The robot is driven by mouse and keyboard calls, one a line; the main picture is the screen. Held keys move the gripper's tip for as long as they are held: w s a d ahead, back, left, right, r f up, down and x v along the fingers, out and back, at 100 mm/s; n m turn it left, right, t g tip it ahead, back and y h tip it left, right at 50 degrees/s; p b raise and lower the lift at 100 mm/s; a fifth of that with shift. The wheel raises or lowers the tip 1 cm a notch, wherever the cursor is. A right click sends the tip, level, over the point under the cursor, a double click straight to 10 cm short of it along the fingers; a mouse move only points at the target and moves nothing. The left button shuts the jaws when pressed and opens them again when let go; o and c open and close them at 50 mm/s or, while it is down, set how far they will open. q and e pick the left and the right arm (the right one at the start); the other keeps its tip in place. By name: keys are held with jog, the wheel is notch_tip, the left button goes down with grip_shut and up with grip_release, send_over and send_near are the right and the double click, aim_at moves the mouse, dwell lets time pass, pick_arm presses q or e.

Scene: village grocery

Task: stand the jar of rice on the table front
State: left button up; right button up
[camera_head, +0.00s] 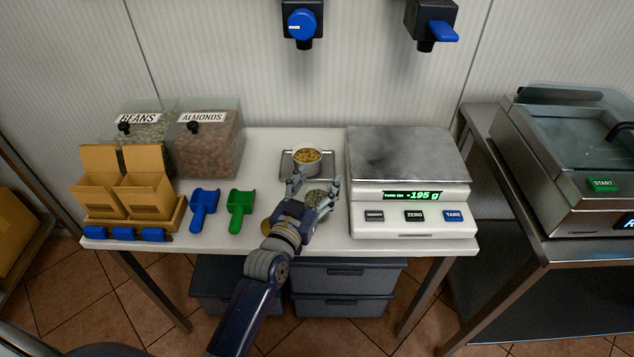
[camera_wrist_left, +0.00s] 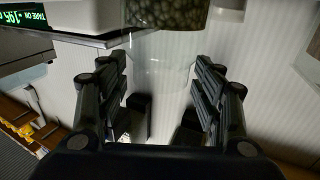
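A clear jar (camera_head: 317,199) with speckled greenish-brown contents stands on the table between the fingers of my left gripper (camera_head: 314,184). In the left wrist view the same jar (camera_wrist_left: 165,14) appears upside down, its contents at the top and clear glass below. My left gripper (camera_wrist_left: 155,85) is open, with a gap between its fingers and the jar. No jar of plainly white rice shows. A small yellowish round thing (camera_head: 265,227) is mostly hidden behind my left wrist. My right gripper is not in view. The table front (camera_head: 180,243) shows along its near edge.
A scale (camera_head: 410,205) reading -195 g stands right of the jar. A metal bowl (camera_head: 307,163) sits on a small tray (camera_head: 285,172) behind it. Blue (camera_head: 203,205) and green (camera_head: 239,208) scoops, cardboard boxes (camera_head: 145,195) and bins of beans and almonds (camera_head: 208,150) fill the left.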

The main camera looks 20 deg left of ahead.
pick_arm(q)
jog(key=shift+r, duration=0.15)
jog(key=s+a, duration=0.1)
jog(key=s, duration=1.1)
jog(key=shift+a+b, duration=0.2)
jog(key=shift+b, duration=0.1)
